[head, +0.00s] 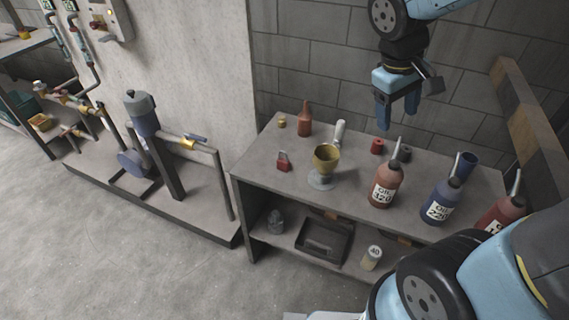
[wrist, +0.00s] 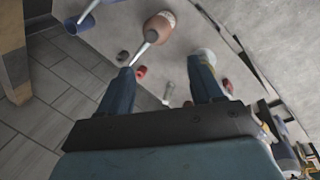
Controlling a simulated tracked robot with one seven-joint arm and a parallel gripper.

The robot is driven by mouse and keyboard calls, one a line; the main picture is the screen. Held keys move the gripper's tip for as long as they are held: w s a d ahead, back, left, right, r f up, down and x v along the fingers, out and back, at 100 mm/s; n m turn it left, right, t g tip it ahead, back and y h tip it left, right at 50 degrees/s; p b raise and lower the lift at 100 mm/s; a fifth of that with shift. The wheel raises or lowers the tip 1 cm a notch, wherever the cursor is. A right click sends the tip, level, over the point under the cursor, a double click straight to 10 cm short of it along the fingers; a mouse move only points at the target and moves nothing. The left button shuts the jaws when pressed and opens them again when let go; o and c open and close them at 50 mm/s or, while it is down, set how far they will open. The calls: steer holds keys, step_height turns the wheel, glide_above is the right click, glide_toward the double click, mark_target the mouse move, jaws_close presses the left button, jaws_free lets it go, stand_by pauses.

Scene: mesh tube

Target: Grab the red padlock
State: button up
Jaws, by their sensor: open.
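The red padlock (head: 284,161) stands on the shelf unit's grey top near its front left, with its shackle up. My gripper (head: 398,110) is above the back of the tabletop, well to the right of the padlock and apart from it. Its fingers point down. In the wrist view my gripper (wrist: 160,65) is open with nothing held between the fingers. A small red shape (wrist: 227,85) beside the right finger there may be the padlock, but I cannot tell.
A gold goblet (head: 325,164) stands just right of the padlock, with a grey-handled tool (head: 340,132) behind. A red-brown bottle (head: 304,118) stands behind the padlock. Oil bottles (head: 385,187) line the right side. A block wall (head: 330,70) backs the unit (head: 252,166).

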steer(key=w+a+f+n+h, duration=0.4)
steer(key=a+f+n, duration=0.15)
steer(key=f, duration=0.25)
steer(key=n+t, duration=1.5)
steer(key=n, duration=0.5)
glide_toward(282, 157)
steer(key=shift+w+d+f, duration=0.2)
steer(key=shift+w+d, duration=0.2)
steer(key=shift+w, duration=0.15)
steer(key=shift+w+d+f, duration=0.25)
steer(key=shift+w+d, duration=0.15)
steer(key=shift+w, duration=0.15)
steer(key=shift+r+x, duration=0.2)
steer(key=shift+x, duration=1.3)
steer(key=shift+r+x, duration=0.2)
steer(key=shift+x, duration=1.3)
steer(key=shift+w+a, duration=0.1)
steer(key=shift+a, duration=0.1)
steer(key=c, duration=1.2)
